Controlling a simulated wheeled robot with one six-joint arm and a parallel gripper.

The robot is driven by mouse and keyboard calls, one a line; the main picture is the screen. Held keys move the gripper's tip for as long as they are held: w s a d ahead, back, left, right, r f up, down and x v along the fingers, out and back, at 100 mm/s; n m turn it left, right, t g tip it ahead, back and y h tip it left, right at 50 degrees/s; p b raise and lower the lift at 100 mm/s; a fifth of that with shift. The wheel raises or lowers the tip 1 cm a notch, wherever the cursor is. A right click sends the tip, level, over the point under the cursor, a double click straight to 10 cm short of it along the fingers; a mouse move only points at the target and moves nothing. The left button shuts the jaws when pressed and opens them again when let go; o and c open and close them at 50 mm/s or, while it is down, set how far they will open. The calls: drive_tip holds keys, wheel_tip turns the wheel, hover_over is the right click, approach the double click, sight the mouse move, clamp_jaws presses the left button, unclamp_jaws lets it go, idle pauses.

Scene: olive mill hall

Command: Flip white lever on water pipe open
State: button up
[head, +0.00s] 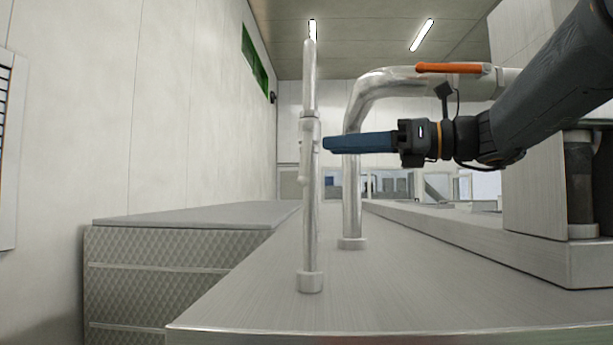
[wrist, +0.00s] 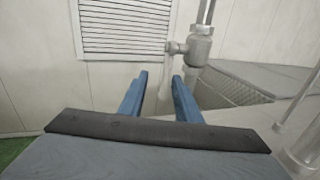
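A slim metal water pipe (head: 310,215) stands upright on the steel top, with a valve body (head: 310,127) partway up. The valve also shows in the wrist view (wrist: 200,43), with a short round stub pointing left. A pale narrow piece (head: 303,160) hangs along the pipe just below the valve and looks like the white lever, pointing down. My gripper (head: 328,144) is level with the valve's lower part, close to the pipe's right side in the picture.
A thicker bent pipe (head: 353,190) stands behind, with an orange lever (head: 450,68) on its horizontal run. A large steel box (head: 545,200) stands at right. A lower quilted metal unit (head: 170,265) lies at left. A louvred panel (wrist: 125,27) is on the wall.

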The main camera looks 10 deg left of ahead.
sight(305, 174)
drive_tip(key=w+a, duration=0.1)
drive_tip(key=a, duration=0.1)
drive_tip(key=w+a+f, duration=0.1)
drive_tip(key=a, duration=0.2)
drive_tip(key=w+a+f+p, duration=0.1)
drive_tip(key=a, duration=0.1)
drive_tip(key=shift+w+a, duration=0.15)
drive_tip(key=shift+a, duration=0.15)
drive_tip(key=shift+f, duration=0.1)
clamp_jaws()
